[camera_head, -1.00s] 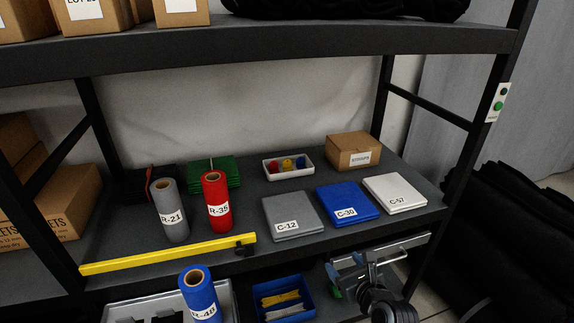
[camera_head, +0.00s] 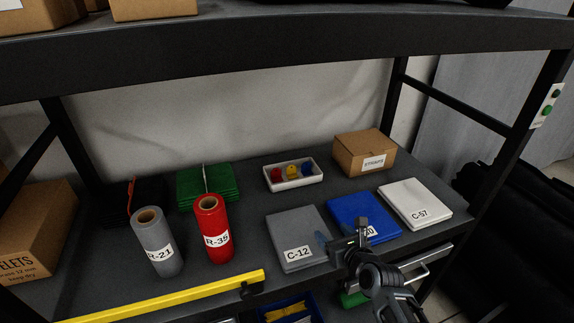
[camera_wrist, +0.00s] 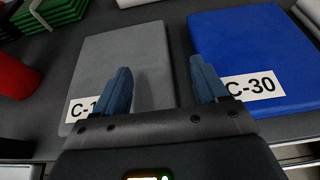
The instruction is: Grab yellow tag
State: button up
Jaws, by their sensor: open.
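A small yellow piece (camera_head: 292,170), which looks like the yellow tag, lies between a red piece (camera_head: 277,174) and a blue piece (camera_head: 307,168) in a white tray (camera_head: 294,184) at the back of the middle shelf. My gripper (camera_head: 341,232) is open and empty above the front of the shelf, in front of the tray and to its right. In the wrist view, its blue fingers (camera_wrist: 160,72) are spread above the grey C-12 pack (camera_wrist: 150,60) and the left edge of the blue C-30 pack (camera_wrist: 255,50). The yellow piece does not show there.
The white C-57 pack (camera_head: 415,203) and a cardboard box (camera_head: 363,155) stand to the right. The red R-35 roll (camera_head: 212,232), grey R-21 roll (camera_head: 157,243) and green stack (camera_head: 207,184) stand left. A yellow bar (camera_head: 170,297) runs along the front edge. The upper shelf (camera_head: 270,55) hangs overhead.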

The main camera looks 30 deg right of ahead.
aim_at(292, 174)
jog(key=i+l, duration=0.15)
jog(key=i, duration=0.25)
jog(key=i+l, duration=0.1)
jog(key=i, duration=0.35)
